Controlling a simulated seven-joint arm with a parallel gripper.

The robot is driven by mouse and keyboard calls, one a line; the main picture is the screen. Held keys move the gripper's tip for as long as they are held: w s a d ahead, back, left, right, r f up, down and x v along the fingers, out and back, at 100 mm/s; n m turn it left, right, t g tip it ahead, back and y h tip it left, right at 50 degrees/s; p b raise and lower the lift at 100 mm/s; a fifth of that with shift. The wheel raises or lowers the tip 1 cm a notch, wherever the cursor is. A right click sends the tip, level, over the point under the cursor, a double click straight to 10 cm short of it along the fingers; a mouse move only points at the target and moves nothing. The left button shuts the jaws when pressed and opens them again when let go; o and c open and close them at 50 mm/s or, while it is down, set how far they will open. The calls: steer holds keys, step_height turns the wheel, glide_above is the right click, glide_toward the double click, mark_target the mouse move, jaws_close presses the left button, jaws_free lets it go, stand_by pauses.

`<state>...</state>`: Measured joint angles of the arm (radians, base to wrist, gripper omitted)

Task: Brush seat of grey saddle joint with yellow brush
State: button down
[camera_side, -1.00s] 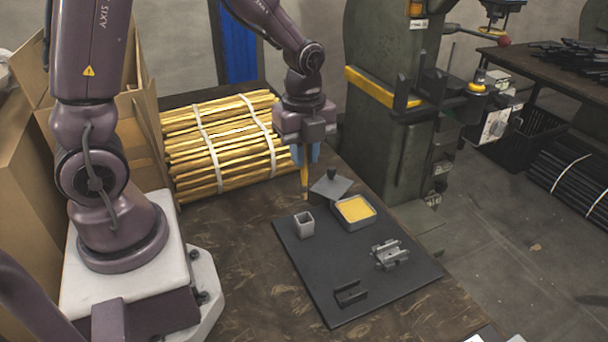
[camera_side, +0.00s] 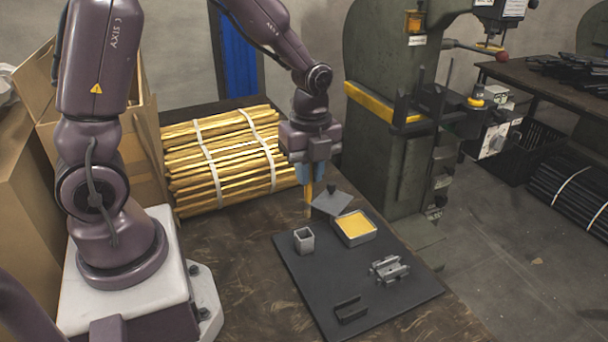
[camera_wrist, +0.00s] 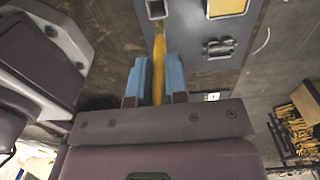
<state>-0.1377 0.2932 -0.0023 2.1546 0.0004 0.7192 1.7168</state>
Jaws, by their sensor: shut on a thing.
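My gripper (camera_side: 310,172), with blue fingers, is shut on the yellow brush (camera_side: 309,201). The brush points down above the far left part of the dark mat, behind the grey square cup (camera_side: 304,240). In the wrist view the brush (camera_wrist: 158,62) sits between my fingers (camera_wrist: 155,78). The grey saddle joint (camera_side: 389,269) lies on the right part of the mat, apart from the brush, its channel facing up; it also shows in the wrist view (camera_wrist: 218,47). The brush tip is small and its bristles are not clear.
The dark mat (camera_side: 330,268) also bears a grey tray with yellow contents (camera_side: 355,228), a dark plate with a knob (camera_side: 331,204) and a dark channel bracket (camera_side: 350,310). Bundled yellow rods (camera_side: 220,160) lie at left. A green press (camera_side: 385,150) stands behind.

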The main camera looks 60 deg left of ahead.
steer(key=w, duration=1.1)
steer(key=shift+w+d+f, duration=0.1)
steer(key=shift+d+f, duration=0.05)
steer(key=shift+f, duration=2.7)
steer(key=shift+f, duration=0.6)
step_height(320, 180, up, 7)
steer(key=shift+n, duration=0.3)
stand_by(0.3)
